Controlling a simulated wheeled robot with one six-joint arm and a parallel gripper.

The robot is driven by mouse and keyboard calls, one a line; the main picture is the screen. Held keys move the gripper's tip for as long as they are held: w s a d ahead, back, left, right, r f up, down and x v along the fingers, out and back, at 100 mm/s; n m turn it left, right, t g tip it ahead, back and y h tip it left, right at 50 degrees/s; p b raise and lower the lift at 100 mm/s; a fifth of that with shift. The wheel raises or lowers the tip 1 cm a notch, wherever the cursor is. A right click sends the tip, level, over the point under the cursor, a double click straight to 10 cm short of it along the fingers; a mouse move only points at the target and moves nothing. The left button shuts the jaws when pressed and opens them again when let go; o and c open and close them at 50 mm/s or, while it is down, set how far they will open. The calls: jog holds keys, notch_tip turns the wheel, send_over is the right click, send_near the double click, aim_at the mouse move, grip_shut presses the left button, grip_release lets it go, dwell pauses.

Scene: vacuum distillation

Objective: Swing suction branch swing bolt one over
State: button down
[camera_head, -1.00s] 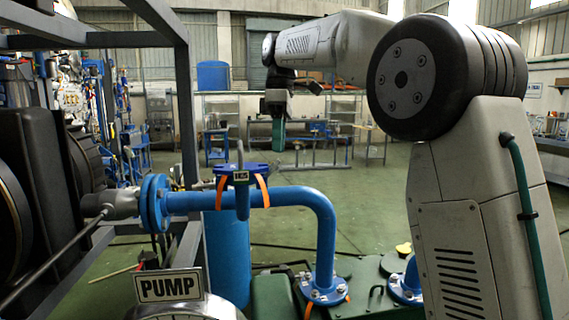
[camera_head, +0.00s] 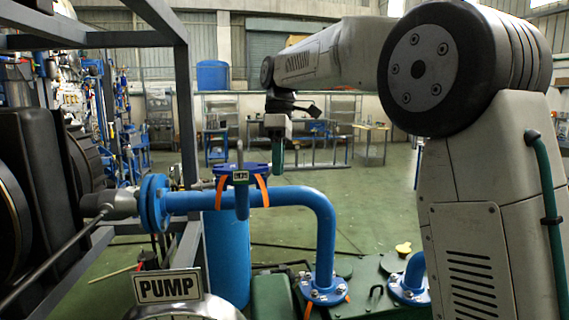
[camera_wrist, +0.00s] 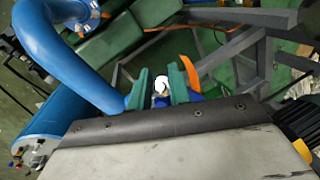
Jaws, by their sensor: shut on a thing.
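The blue suction branch pipe (camera_head: 290,197) rises from the pump side and bends left to a flange. On its run stands a blue branch flange (camera_head: 258,171) with a small dark tag, orange straps and an upright grey-blue bolt (camera_head: 240,158). My gripper (camera_head: 277,165), with green fingers, is just right of this bolt in the head view. In the wrist view my gripper (camera_wrist: 160,92) is shut on a small pale metal piece (camera_wrist: 160,86), apparently a swing bolt. Blue flange parts show below the fingers, and an orange strap (camera_wrist: 189,72) lies beside them. The bolt's lower end is hidden.
A dark frame post (camera_head: 188,120) and a black box stand at the left. A PUMP sign (camera_head: 168,286) is in front. A blue cylinder (camera_head: 227,255) stands below the pipe. Benches are far behind, with open floor before them.

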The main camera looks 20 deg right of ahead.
jog(key=shift+a+r+h, duration=0.2)
jog(key=shift+a+h, duration=0.1)
jog(key=shift+h, duration=0.3)
jog(key=c, duration=1.5)
grip_release()
jog(key=shift+a, duration=0.15)
jog(key=shift+c, duration=0.2)
jog(key=shift+r, duration=0.2)
jog(key=v, duration=0.7)
jog(key=shift+w+r, duration=0.15)
jog(key=shift+r, duration=0.05)
